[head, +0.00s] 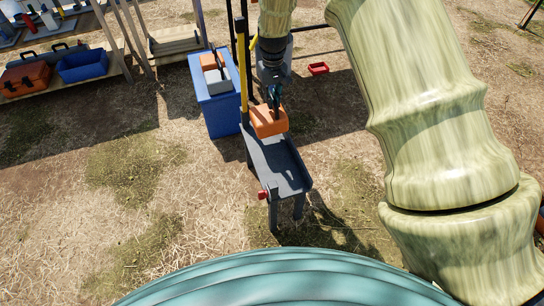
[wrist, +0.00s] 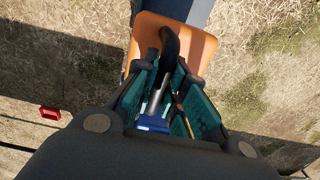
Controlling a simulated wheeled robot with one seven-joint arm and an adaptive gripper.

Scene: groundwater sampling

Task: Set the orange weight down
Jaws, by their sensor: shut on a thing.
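The orange weight (head: 265,122) is a blocky orange piece at the far end of a long dark grey tray (head: 278,165) on legs, in the middle of the head view. My gripper (head: 274,97) is directly above it, pointing down. In the wrist view, the orange weight (wrist: 204,50) lies beyond the fingers, with a dark curved handle rising from it between them. My gripper (wrist: 168,64) is shut on that handle. The fingers hide part of the weight. I cannot tell whether its underside touches the tray.
A blue cabinet (head: 222,112) with grey and orange items on top stands just left of the tray. A yellow pole (head: 241,70) rises between them. A small red tray (head: 318,68) lies on the ground to the right. Grassy ground at left is clear.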

